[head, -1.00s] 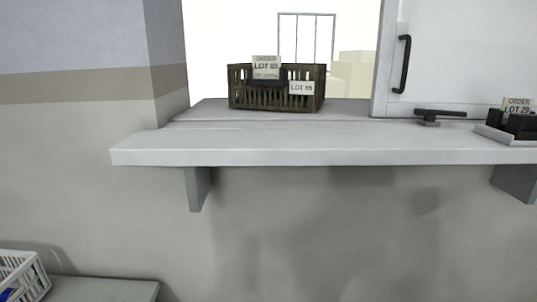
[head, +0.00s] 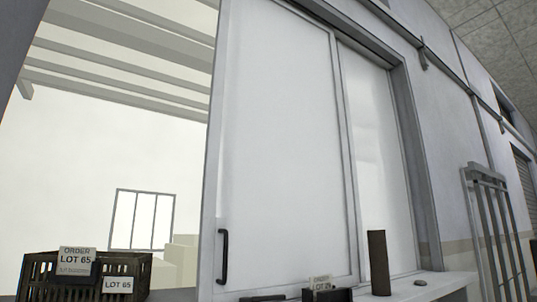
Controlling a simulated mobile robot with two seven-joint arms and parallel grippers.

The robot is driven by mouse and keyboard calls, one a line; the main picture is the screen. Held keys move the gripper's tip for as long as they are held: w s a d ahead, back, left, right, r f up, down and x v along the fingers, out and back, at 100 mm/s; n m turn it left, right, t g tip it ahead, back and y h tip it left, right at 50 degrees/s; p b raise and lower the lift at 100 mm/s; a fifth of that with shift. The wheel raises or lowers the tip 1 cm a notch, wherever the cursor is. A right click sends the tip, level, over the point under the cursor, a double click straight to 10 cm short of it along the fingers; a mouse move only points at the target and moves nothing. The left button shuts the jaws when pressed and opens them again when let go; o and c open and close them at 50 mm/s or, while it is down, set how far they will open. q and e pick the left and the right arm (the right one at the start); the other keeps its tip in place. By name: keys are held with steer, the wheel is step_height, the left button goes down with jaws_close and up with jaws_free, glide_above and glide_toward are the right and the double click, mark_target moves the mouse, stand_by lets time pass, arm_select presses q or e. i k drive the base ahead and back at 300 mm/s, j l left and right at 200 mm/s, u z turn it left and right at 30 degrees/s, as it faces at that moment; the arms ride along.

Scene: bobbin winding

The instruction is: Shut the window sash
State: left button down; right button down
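The window sash (head: 275,130) is a white sliding panel with a black vertical bar handle (head: 224,257) near its lower left edge. It stands to the right of the opening (head: 90,130), which is open on the left with a bright outside behind it. A dark slatted crate (head: 38,268) with LOT 65 tags stands at the lower left, in the open part of the window. A dark latch-like lever (head: 262,298) shows at the bottom edge below the sash. Neither of my grippers is in view.
A grey barred frame (head: 492,225) stands against the wall at right. An overhead rail (head: 400,30) runs along the wall.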

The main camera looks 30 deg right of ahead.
mark_target(283, 190)
steer(key=i+l+z, duration=0.4)
steer(key=l+z, duration=0.2)
steer(key=i+l+z, duration=0.15)
steer(key=z, duration=0.25)
steer(key=i+l+z, duration=0.1)
steer(key=z, duration=0.3)
steer(key=i+z, duration=0.25)
steer(key=z, duration=0.15)
steer(key=i+l+z, duration=0.2)
steer(key=i+z, duration=0.3)
steer(key=i+l+z, duration=0.1)
steer(key=i+z, duration=0.2)
steer(key=z, duration=0.2)
steer(key=i+l+u, duration=0.15)
steer(key=i+u, duration=0.2)
steer(key=i, duration=0.15)
steer(key=i+l+u, duration=0.35)
steer(key=i+j, duration=0.05)
steer(key=i, duration=0.05)
